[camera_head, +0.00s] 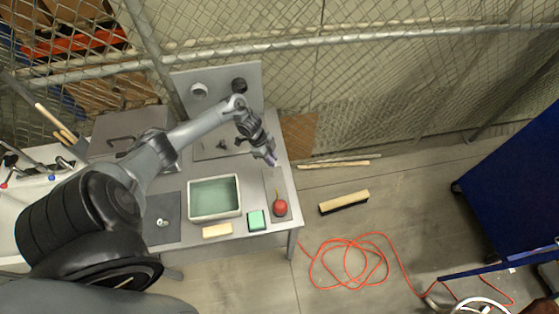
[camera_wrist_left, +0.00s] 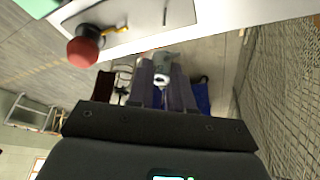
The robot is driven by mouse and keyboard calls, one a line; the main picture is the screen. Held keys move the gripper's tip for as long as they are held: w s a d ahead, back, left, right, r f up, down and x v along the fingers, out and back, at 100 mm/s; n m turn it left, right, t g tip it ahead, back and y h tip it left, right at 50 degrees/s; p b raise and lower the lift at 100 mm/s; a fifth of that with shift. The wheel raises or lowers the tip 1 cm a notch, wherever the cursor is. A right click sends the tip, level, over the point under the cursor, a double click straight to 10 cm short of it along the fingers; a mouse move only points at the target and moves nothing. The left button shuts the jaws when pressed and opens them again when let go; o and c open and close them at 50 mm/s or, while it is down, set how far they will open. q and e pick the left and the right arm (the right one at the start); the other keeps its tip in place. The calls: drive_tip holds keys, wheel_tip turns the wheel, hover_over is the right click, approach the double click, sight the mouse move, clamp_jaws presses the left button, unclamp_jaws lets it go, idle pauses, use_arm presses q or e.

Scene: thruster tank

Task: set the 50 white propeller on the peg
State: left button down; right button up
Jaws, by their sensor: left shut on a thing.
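My left gripper (camera_head: 270,157) is over the right part of the grey table. In the left wrist view its two purple-grey fingers (camera_wrist_left: 161,84) are shut on a small grey-white piece. That piece (camera_wrist_left: 162,77) shows between the fingertips; its shape is too small to name it surely as the propeller. A small whitish part (camera_head: 162,222) lies on the dark mat at the table's front left. A flat plate with small dark upright parts (camera_head: 220,143) lies behind the tray, left of the gripper; I cannot tell which is the peg. My right gripper is not in view.
An upright grey panel (camera_head: 216,75) with two round fittings stands at the back. A green-bottomed tray (camera_head: 214,218), a green sponge block (camera_head: 256,220) and a red round knob (camera_head: 280,208) sit at the front. It also shows in the left wrist view (camera_wrist_left: 82,51). A mesh fence stands behind.

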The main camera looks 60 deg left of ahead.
use_arm(q)
drive_tip(key=shift+d+f+b, duration=0.1)
drive_tip(key=shift+f+b, duration=2.3)
drive_tip(key=shift+f, duration=0.15)
drive_tip(key=shift+f, duration=0.1)
drive_tip(key=shift+p, duration=0.35)
drive_tip(key=shift+f, duration=0.2)
idle(0.6)
drive_tip(key=shift+f+b, duration=0.7)
drive_tip(key=shift+f, duration=0.15)
idle(0.7)
